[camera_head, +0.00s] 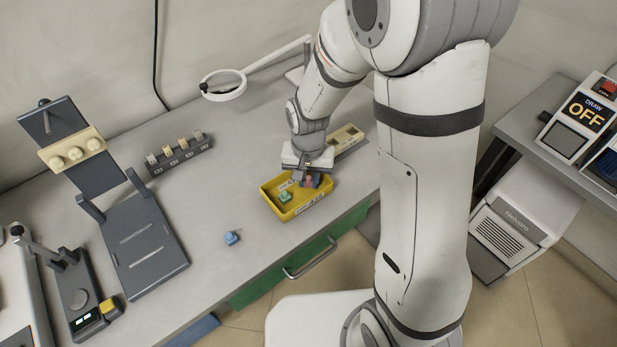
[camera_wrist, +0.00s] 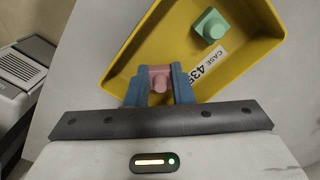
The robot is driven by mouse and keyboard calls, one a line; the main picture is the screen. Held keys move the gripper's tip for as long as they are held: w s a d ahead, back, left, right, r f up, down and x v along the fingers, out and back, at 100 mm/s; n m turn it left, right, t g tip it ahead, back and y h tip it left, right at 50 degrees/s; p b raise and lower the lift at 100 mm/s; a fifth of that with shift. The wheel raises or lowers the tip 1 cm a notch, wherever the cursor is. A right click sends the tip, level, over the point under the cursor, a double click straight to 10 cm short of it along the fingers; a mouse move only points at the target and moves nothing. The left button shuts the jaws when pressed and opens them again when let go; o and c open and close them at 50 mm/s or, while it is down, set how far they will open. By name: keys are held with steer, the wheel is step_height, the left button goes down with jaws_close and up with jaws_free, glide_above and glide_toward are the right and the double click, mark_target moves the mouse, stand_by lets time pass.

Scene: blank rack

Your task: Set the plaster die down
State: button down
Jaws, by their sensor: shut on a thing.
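My gripper (camera_head: 305,176) is over the right part of a yellow tray (camera_head: 291,217) on the bench. In the wrist view, my gripper's blue fingers (camera_wrist: 159,82) are shut on a small pink block with a round knob, likely the plaster die (camera_wrist: 159,76). The pink die also shows in the head view (camera_head: 309,181). It overlaps the tray's near corner in the wrist view; I cannot tell whether it touches the tray. A green block (camera_head: 284,197) of similar shape sits inside the tray, and also shows in the wrist view (camera_wrist: 210,25).
A blue block (camera_head: 232,238) stands alone on the bench, left of the tray. A dark rack (camera_head: 180,157) with several pale pieces stands further back. A dark stand (camera_head: 145,245) and a ring magnifier (camera_head: 222,86) are on the bench. The bench around the blue block is clear.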

mark_target(308, 179)
steer(key=shift+f, duration=0.2)
steer(key=c, duration=1.3)
jaws_free()
step_height(308, 179, up, 12)
steer(key=r, duration=0.1)
steer(key=s+d+r+t, duration=0.1)
steer(key=s+d+r, duration=0.1)
steer(key=s+d, duration=0.2)
steer(key=s+d+r+n, duration=0.1)
steer(key=s+d+r, duration=0.1)
steer(key=s+d, duration=0.1)
steer(key=s+d+r+n+t+p, duration=0.1)
steer(key=s+d+r, duration=0.1)
steer(key=s+d, duration=0.2)
steer(key=shift+s+d+t, duration=0.3)
steer(key=shift+s, duration=0.4)
